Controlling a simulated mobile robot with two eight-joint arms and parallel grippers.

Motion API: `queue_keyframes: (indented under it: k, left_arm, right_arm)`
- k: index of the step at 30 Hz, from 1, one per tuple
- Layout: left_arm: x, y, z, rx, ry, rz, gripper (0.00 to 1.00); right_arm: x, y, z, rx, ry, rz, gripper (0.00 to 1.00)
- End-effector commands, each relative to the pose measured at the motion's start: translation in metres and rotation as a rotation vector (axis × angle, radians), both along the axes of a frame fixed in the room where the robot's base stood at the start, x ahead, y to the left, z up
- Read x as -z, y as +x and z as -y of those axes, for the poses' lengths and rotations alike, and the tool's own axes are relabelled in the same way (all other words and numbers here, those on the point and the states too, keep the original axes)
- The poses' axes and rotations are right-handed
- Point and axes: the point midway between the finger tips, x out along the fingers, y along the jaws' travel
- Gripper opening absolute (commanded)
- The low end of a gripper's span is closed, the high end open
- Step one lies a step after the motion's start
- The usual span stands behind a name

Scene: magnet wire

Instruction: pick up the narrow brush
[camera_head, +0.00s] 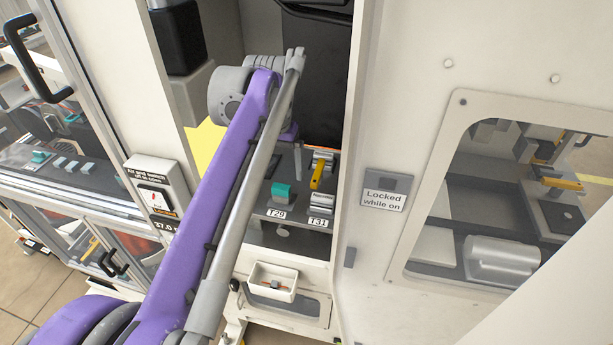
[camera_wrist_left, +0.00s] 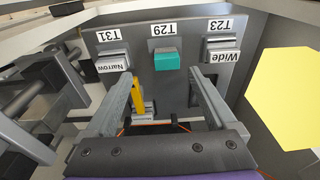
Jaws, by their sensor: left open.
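The narrow brush (camera_wrist_left: 113,62) is a grey block with a "Narrow" label, seated at the T31 place on the grey panel in the left wrist view. In the head view it is the silver block (camera_head: 317,203) just above the T31 tag. My left gripper (camera_wrist_left: 161,78) is open, its fingers apart with nothing held. Its fingers point toward the panel, with the narrow brush beyond the left finger. In the head view the left gripper (camera_head: 298,160) hangs inside the cabinet, above and left of the brush. My right gripper is in neither view.
A teal block (camera_wrist_left: 166,61) sits at T29, and a block labelled "Wide" (camera_wrist_left: 221,50) at T23. A yellow piece (camera_head: 317,176) stands close to the left gripper. The cabinet's right wall (camera_head: 345,150) borders the opening. A small white bin (camera_head: 272,282) is below.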

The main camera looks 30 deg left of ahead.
Motion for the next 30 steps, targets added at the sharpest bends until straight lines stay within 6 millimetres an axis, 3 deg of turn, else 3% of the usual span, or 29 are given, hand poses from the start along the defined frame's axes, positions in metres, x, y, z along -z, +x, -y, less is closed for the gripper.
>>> queue_keyframes:
  k: [3, 11, 19, 28, 30]
  left_arm:
    - [0.021, 0.002, -0.001, 0.001, 0.000, -0.001, 0.90]
    - [0.042, 0.006, -0.004, 0.001, 0.000, 0.001, 0.90]
    - [0.078, 0.013, -0.010, 0.001, 0.000, 0.001, 0.90]
    - [0.083, 0.013, -0.010, 0.001, 0.000, 0.001, 0.90]
    - [0.083, 0.013, -0.010, 0.001, 0.000, 0.001, 0.77]
  right_arm:
    - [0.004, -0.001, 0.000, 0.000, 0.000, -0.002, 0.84]
    - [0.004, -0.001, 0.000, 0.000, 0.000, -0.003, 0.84]
    - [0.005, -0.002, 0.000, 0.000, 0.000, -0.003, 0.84]
    - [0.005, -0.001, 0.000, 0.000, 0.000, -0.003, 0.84]
    - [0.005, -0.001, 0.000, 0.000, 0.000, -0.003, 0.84]
